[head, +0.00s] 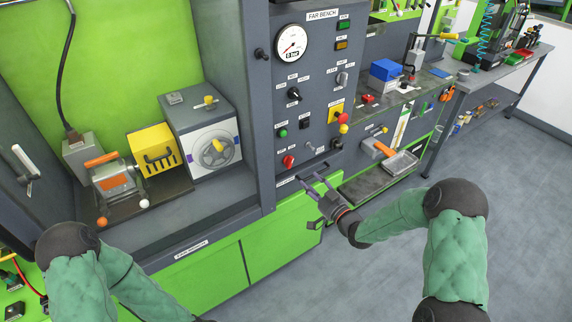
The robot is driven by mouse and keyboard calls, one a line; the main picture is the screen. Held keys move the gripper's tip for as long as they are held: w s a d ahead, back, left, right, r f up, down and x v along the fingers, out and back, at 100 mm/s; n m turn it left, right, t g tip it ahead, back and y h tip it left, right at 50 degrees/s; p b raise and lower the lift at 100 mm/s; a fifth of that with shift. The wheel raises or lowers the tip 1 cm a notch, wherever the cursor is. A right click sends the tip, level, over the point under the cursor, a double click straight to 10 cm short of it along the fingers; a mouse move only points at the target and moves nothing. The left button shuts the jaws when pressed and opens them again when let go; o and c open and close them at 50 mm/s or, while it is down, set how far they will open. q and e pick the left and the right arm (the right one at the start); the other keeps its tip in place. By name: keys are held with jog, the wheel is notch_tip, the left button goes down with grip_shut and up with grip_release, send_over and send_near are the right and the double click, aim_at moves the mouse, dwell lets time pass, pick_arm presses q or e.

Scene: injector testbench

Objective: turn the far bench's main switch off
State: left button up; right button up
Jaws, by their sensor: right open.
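The far bench's control panel (314,75) is a grey upright face under a "FAR BENCH" sign. A yellow plate (335,108) with a red knob (342,118) sits on its right side. A red control (289,161) sits lower left. The labels are too small to read, so I cannot tell which is the main switch or its setting. My right gripper (311,181) is open and empty, in front of the panel's lower edge, below the controls. It appears apart from them. My left arm shows at the lower left; its gripper is out of view.
A pressure gauge (291,42), a black knob (294,94) and a green button (282,132) are on the panel. Left is a cabinet bay with a grey box (204,125) and yellow block (154,149). Right is a shelf with a blue box (385,75). The floor (510,200) is clear.

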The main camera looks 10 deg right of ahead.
aim_at(289, 162)
jog(key=b+x, duration=0.1)
jog(key=x, duration=0.9)
jog(key=shift+f, duration=0.15)
grip_shut()
